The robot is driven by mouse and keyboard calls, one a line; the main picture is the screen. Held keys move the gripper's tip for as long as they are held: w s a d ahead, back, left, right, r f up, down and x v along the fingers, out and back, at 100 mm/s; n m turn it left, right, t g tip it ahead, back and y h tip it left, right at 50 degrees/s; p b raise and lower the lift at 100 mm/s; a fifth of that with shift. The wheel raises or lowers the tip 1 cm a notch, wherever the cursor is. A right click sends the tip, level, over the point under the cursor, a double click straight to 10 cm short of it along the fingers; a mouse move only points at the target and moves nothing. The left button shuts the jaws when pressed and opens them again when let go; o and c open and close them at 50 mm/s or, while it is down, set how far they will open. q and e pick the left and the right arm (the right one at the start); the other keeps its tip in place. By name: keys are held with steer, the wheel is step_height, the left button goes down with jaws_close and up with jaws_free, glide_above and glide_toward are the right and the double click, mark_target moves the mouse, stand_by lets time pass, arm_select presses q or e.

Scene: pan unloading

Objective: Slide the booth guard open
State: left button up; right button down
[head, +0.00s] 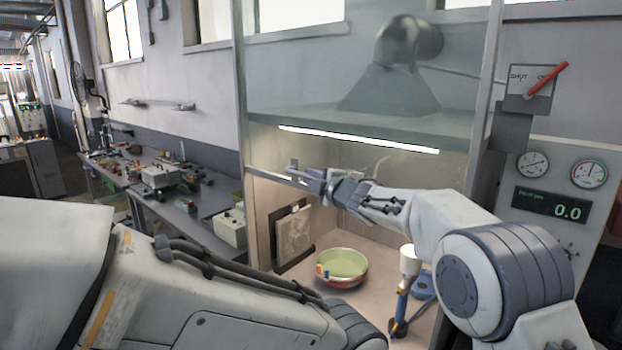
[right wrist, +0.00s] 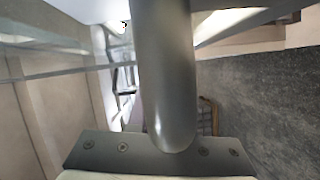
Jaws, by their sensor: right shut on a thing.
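The booth guard (head: 300,85) is a clear glass pane between two metal posts. Its lower edge is a metal rail (head: 265,176), and the booth is uncovered below that rail. My right gripper (head: 308,176) is at the rail, shut on the guard's handle. A grey round bar, the handle (right wrist: 163,75), stands close in front of the camera in the right wrist view. The fingertips are hard to make out there. My left arm crosses the lower left of the head view, but its gripper is out of the picture.
Inside the booth, a green-lined pan (head: 344,264) and a blue tool with a white cylinder (head: 409,262) stand on the floor. A framed panel (head: 294,236) leans at the left wall. A lever box (head: 527,88) and gauges are at right. A cluttered bench (head: 185,214) stands left.

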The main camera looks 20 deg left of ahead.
steer(key=c, duration=0.8)
jaws_free()
steer(key=shift+c, duration=0.2)
steer(key=shift+s+d, duration=0.15)
steer(key=b+v, duration=0.5)
steer(key=v, duration=0.5)
steer(key=shift+b, duration=0.3)
steer(key=shift+s, duration=0.1)
